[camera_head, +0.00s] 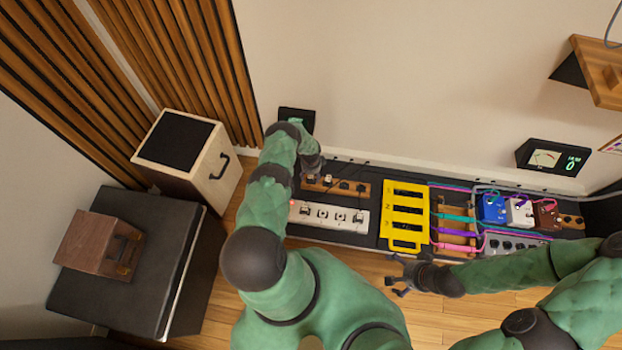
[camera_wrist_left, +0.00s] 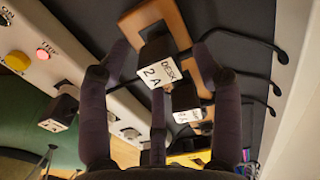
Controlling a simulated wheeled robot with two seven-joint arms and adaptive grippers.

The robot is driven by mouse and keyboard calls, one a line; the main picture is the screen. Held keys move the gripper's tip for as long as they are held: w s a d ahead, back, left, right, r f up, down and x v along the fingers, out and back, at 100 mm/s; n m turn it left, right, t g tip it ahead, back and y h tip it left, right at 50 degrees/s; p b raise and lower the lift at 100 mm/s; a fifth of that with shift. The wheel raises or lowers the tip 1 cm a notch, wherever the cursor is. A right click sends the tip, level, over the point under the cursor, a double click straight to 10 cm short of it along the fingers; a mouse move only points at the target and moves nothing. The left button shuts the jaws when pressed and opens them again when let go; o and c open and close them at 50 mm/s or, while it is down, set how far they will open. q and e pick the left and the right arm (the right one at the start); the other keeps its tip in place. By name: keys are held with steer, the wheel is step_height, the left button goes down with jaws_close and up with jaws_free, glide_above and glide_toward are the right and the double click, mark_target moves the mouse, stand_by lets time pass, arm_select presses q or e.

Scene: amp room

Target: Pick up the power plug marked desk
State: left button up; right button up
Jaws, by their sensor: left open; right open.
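The black plug with a white label reading DESK 2A (camera_wrist_left: 160,75) stands in a wooden socket strip (camera_wrist_left: 165,18) in the left wrist view. My left gripper (camera_wrist_left: 158,62) is open, its fingers spread on either side of this plug. I cannot tell whether any finger touches it. In the head view my left gripper (camera_head: 312,167) hangs over the left end of the wooden strip (camera_head: 372,188). My right gripper (camera_head: 397,278) is open and empty, in front of the yellow rack.
Another labelled plug (camera_wrist_left: 185,100) stands close beside the desk plug. A white power strip (camera_head: 330,217) lies in front of the wooden one. The yellow rack (camera_head: 405,215), cables and coloured pedals (camera_head: 493,208) fill the right side. The wall is close behind.

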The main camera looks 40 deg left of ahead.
arm_select(q)
steer(key=shift+c, duration=0.3)
steer(key=c, duration=1.2)
steer(key=shift+r, duration=0.1)
